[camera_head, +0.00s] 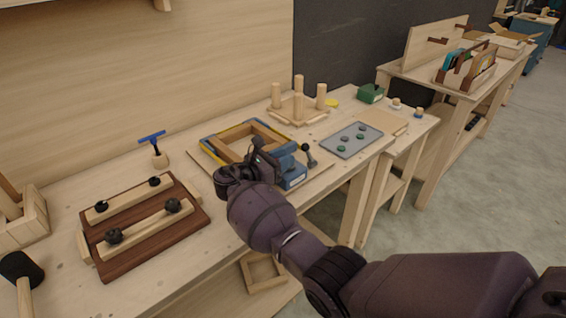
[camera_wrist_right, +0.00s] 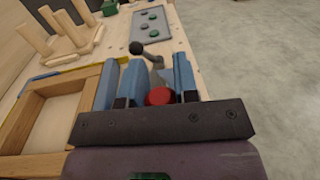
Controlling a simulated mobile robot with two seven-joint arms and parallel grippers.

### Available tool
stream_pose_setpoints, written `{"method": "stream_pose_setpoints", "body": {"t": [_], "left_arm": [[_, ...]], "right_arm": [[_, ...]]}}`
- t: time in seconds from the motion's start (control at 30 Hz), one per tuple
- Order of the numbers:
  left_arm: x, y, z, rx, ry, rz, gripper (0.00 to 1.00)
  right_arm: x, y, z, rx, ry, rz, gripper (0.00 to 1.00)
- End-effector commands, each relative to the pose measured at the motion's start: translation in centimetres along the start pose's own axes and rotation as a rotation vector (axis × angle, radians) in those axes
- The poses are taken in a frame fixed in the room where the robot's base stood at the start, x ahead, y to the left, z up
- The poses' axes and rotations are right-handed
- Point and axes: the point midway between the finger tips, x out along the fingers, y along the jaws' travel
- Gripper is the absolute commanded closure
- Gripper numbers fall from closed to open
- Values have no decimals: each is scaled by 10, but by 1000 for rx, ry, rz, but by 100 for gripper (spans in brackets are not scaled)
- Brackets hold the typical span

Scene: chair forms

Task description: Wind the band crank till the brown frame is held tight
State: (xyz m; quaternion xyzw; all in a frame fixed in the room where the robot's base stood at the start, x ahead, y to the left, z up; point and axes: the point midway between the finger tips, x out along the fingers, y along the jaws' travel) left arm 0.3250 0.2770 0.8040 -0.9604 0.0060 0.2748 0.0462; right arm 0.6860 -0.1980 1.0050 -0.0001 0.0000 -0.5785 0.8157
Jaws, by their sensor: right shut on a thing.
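The brown frame (camera_head: 236,150) lies on a board on the bench, with a blue and yellow band around it. It also shows at the left of the right wrist view (camera_wrist_right: 70,103). The band crank (camera_head: 308,149) has a grey arm and a black knob (camera_wrist_right: 137,47), beside blue clamp parts (camera_head: 293,178). My right gripper (camera_head: 272,158) is at the frame's near right corner, shut on what looks like the crank. The exact grip is hidden in the head view. A red round part (camera_wrist_right: 158,97) shows between blue parts. My left gripper is not in view.
A dark board with pale bars and black knobs (camera_head: 140,225) lies to the left. A peg stand (camera_head: 298,108) stands behind the frame. A grey tray with discs (camera_head: 351,140) is to the right. A blue T-handled tool (camera_head: 153,142) stands back left.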

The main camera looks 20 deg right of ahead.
Motion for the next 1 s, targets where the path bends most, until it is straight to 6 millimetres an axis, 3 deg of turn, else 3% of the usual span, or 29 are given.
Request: {"method": "stream_pose_setpoints", "body": {"t": [0.4, 0.97, 1.0], "left_arm": [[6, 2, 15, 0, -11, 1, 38], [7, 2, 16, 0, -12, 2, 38], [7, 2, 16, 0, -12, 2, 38]], "right_arm": [[1, 6, -1, 0, 0, -98, 100], [1, 6, 0, -1, 0, -117, 100], [1, 6, 0, -1, 0, -117, 66]]}}
